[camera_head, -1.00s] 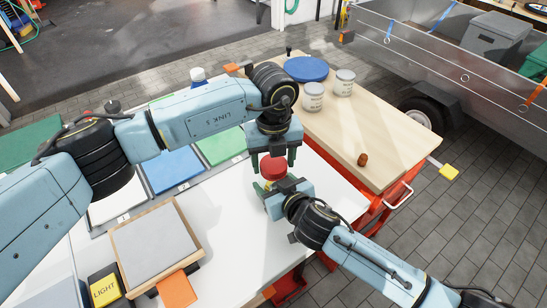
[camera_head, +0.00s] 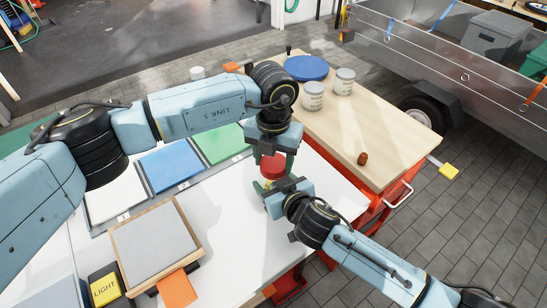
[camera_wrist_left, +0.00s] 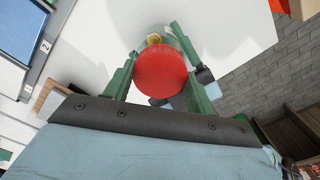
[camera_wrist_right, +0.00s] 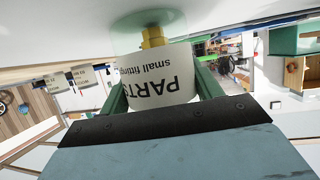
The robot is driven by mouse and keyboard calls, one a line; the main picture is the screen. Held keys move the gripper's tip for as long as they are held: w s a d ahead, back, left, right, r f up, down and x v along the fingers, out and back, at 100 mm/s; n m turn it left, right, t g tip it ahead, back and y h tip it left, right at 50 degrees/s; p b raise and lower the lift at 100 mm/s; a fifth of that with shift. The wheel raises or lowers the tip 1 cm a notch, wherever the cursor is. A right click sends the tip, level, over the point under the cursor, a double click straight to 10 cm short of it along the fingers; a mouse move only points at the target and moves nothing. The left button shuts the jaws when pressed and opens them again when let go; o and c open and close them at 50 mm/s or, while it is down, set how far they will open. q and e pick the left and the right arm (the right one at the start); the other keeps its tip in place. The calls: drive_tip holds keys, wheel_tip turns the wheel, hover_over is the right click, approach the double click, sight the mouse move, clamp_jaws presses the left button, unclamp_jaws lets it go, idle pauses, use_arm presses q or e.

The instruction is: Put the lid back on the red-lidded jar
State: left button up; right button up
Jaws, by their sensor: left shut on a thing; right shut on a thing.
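The round red lid (camera_head: 272,166) is held between the fingers of my left gripper (camera_head: 273,164), which points down at the bench. The lid (camera_wrist_left: 161,75) fills the middle of the left wrist view, with a green finger on each side. My right gripper (camera_head: 278,190) is shut on the clear jar (camera_wrist_right: 157,82) under the lid. The jar's white label, reading "PARTS small fittings", appears upside down in the right wrist view, with brass-coloured fittings (camera_wrist_right: 152,36) inside. The jar's rim is hidden, so I cannot tell whether the lid touches it.
A wooden-framed grey pad (camera_head: 152,246) and an orange block (camera_head: 177,289) lie left on the white worktop. Blue (camera_head: 171,164) and green (camera_head: 219,143) panels lie behind. Two labelled tins (camera_head: 313,96) and a blue disc (camera_head: 306,68) stand on the wooden bench.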

use_arm(q)
drive_tip(key=o, duration=1.1)
drive_tip(key=shift+r, duration=2.3)
drive_tip(key=shift+r+n, duration=1)
drive_tip(key=shift+r, duration=0.7)
drive_tip(key=shift+c, duration=0.5)
